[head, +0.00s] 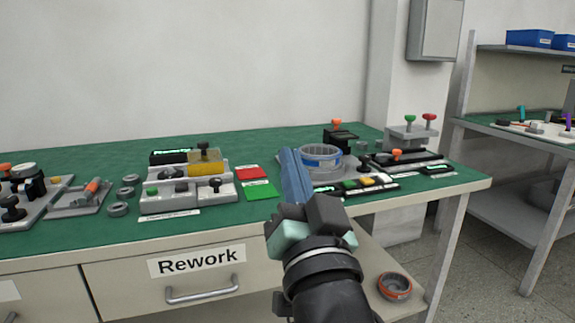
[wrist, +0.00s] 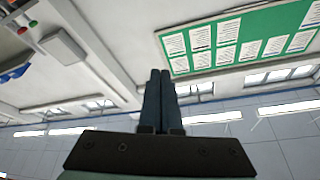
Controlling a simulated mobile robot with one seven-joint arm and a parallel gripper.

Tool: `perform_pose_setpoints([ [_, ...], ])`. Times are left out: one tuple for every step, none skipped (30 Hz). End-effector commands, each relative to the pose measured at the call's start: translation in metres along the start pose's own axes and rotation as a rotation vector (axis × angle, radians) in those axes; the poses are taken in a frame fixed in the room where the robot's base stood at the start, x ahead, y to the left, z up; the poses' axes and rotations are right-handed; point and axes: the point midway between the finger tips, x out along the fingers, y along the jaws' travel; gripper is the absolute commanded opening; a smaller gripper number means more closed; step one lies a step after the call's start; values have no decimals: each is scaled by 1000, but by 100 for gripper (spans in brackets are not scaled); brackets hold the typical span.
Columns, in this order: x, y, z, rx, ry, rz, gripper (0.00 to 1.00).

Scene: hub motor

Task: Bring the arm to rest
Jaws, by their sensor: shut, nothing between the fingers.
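My gripper (head: 292,176) stands in front of the green-topped workbench (head: 230,228) in the head view, with its blue-grey fingers pointing up. It is shut and empty. In the wrist view the two fingers (wrist: 161,98) lie side by side against each other, pointing away from the camera. My arm rises from the bottom of the head view, in front of the bench's front edge, and hides part of the bench.
On the bench are a blue-and-white ring (head: 320,156) in a fixture, a yellow block (head: 205,162), and red (head: 250,172) and green (head: 260,190) pads. An orange-rimmed round part (head: 395,286) sits on the lower shelf. Another bench (head: 490,130) stands at right.

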Motion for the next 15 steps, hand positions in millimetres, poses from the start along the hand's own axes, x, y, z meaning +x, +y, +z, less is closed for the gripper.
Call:
perform_pose_setpoints([
  [-6, -27, -33, -105, 81, -17, 0],
  [-11, -40, -52, -167, 129, -17, 0],
  [-20, -56, -76, -245, 194, -14, 0],
  [-28, -69, -94, -302, 246, -9, 0],
  [-38, -80, -112, -354, 297, -3, 0],
  [-52, -95, -135, -421, 367, 12, 0],
  [-64, -106, -152, -467, 421, 26, 0],
  [-77, -115, -168, -511, 474, 42, 0],
  [-72, -124, -190, -530, 486, 55, 0],
  [-64, -127, -200, -526, 475, 55, 0],
  [-60, -130, -208, -525, 473, 55, 0],
  [-55, -135, -218, -524, 472, 55, 0],
  [-52, -138, -226, -523, 472, 55, 0],
  [-48, -142, -234, -523, 472, 55, 0],
  [-44, -146, -244, -522, 471, 55, 0],
])
